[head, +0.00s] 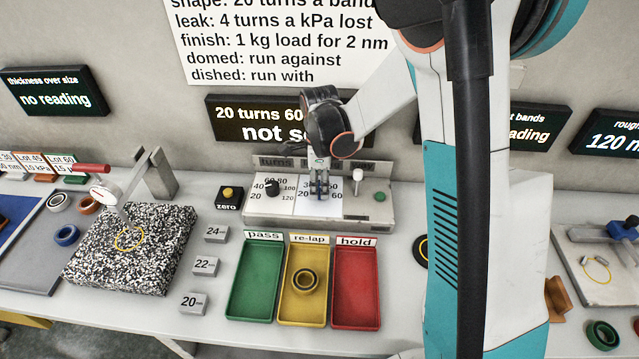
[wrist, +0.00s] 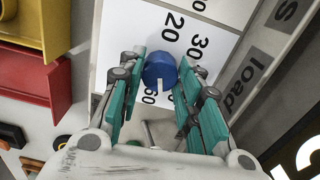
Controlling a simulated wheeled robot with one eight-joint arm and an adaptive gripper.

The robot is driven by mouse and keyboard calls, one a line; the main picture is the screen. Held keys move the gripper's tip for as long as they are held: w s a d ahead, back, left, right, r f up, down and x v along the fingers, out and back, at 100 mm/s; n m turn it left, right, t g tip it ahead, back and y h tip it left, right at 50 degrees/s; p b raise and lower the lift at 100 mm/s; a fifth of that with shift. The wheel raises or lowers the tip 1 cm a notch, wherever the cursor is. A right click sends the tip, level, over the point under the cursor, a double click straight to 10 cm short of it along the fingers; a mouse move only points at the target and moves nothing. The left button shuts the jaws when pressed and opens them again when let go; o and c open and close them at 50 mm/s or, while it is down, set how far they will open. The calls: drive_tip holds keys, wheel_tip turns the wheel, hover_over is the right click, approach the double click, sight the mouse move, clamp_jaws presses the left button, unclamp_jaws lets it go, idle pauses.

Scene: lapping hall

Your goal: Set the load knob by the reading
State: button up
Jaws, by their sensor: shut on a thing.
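The control box (head: 385,215) stands on the bench with a turns dial, a load dial and a white lever. The load knob (wrist: 159,70) is blue and round, on a white scale with 20, 30 and 60 readable around it in the wrist view. In the head view the gripper mostly hides the knob. The roughness display (head: 610,133) reads 120, with its unit cut off.
The black turns knob (head: 272,186) is left of the load dial; the white lever (head: 357,180) and green button (head: 379,197) are right. Green (head: 234,312), yellow (head: 283,312) and red (head: 374,318) trays lie in front. A ring (head: 297,283) sits in the yellow tray.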

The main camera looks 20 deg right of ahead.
sight(320, 187)
drive_tip(key=shift+m, duration=1.7)
drive_tip(key=o, duration=1)
drive_tip(key=shift+o, duration=0.2)
wheel_tip(320, 187, up, 12)
